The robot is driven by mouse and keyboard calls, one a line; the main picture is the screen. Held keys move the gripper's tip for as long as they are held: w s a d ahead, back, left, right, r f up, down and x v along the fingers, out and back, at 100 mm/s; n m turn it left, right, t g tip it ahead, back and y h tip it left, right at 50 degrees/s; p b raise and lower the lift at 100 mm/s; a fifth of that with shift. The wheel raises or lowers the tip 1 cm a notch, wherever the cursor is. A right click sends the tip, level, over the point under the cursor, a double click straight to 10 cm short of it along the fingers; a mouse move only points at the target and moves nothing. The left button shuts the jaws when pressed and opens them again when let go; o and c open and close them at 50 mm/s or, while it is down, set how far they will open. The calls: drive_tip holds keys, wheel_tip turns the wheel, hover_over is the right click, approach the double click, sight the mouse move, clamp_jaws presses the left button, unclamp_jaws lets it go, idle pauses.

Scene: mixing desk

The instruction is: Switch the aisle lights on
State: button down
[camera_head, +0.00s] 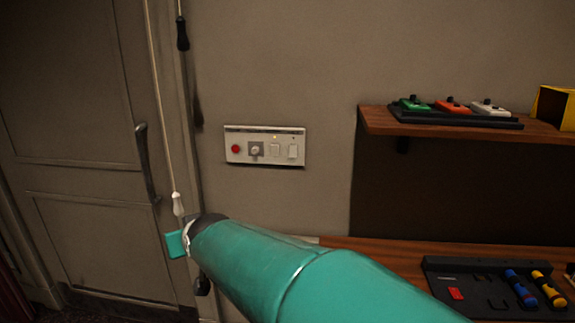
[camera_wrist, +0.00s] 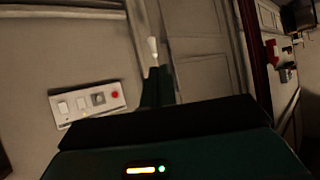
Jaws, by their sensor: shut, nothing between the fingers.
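A pale switch panel (camera_head: 264,160) is on the wall right of the door. It has a red button (camera_head: 236,149), a round knob (camera_head: 254,151) and two white rocker switches (camera_head: 283,151); a small light glows above one rocker. The panel also shows in the wrist view (camera_wrist: 88,118). A cord with a white pull (camera_head: 177,204) hangs left of the panel. In the wrist view the white pull (camera_wrist: 153,47) appears just beyond my fingertips; I cannot tell whether they touch. My gripper (camera_wrist: 157,84) is shut and empty. In the head view my arm partly hides it.
A second cord ends in a black pull (camera_head: 182,33), higher up. A grey door (camera_head: 80,110) with a dark handle (camera_head: 146,160) is at left. At right, a wooden shelf (camera_head: 376,122) holds several coloured devices, above a desk with a black console (camera_head: 455,276).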

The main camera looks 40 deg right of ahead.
drive_tip(key=w+d+m+t+h, duration=0.25)
drive_tip(key=w+d, duration=0.35)
drive_tip(key=d, duration=0.4)
drive_tip(key=w+d+m+t+h, duration=0.15)
drive_tip(key=w+d+h, duration=0.25)
drive_tip(key=w+d, duration=0.4)
drive_tip(key=s+d+f+m+h, duration=0.1)
drive_tip(key=s+d+f+h, duration=0.1)
drive_tip(key=d, duration=0.4)
drive_tip(key=s+d+f+m+h, duration=0.1)
drive_tip(key=s+d+f+h, duration=0.1)
drive_tip(key=d+h, duration=0.3)
drive_tip(key=s+d+f+m+t+h, duration=0.1)
drive_tip(key=s+d+f+h, duration=0.1)
drive_tip(key=d, duration=0.5)
drive_tip(key=shift+s+f+m+h, duration=0.25)
drive_tip(key=shift+f+h, duration=0.5)
drive_tip(key=shift+h, duration=0.4)
drive_tip(key=shift+w+d, duration=0.1)
drive_tip(key=shift+w, duration=0.05)
